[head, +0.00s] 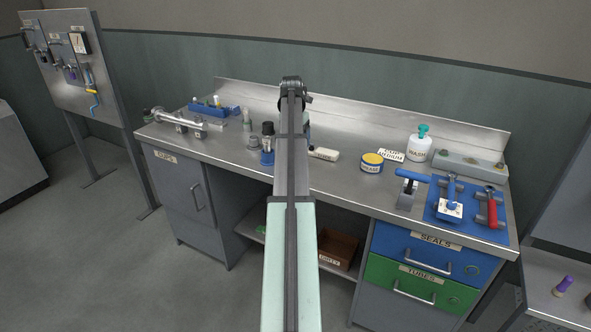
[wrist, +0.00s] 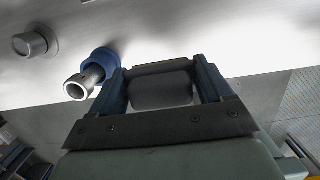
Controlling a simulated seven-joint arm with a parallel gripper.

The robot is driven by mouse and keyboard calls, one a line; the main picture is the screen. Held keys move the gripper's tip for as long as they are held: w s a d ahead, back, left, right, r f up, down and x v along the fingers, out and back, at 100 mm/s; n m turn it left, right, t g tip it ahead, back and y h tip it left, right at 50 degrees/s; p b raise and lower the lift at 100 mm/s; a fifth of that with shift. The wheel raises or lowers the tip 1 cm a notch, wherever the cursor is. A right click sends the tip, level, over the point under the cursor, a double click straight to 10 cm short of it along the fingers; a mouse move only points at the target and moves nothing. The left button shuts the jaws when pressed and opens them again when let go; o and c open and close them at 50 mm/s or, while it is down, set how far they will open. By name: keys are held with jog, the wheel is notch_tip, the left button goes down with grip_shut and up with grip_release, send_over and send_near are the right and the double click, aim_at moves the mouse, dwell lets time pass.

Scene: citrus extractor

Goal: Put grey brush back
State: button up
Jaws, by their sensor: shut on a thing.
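My gripper (wrist: 162,67) is shut on a dark grey piece (wrist: 162,92) that spans its two fingers in the wrist view. I take it for the grey brush, but no bristles can be made out. The gripper is over the steel bench, close to a metal cylinder with a blue base (head: 267,151). That cylinder also shows left of the fingers in the wrist view (wrist: 95,76). A blue tray (head: 204,111) with several small upright items stands at the bench's back left.
A grey knob-like part (head: 252,143) stands beside the blue-based cylinder. A metal tube assembly (head: 176,121) lies at the left. A blue mat (head: 470,228) with tools lies at the right end.

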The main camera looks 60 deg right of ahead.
jog(key=shift+f, duration=4.8)
jog(key=shift+f, duration=0.3)
jog(key=o, duration=0.9)
jog(key=shift+r, duration=0.1)
jog(key=r, duration=0.4)
jog(key=a+r, duration=0.1)
jog(key=r, duration=0.4)
jog(key=a+r, duration=0.1)
jog(key=r, duration=0.3)
jog(key=shift+a+r, duration=0.15)
jog(key=shift+r, duration=0.15)
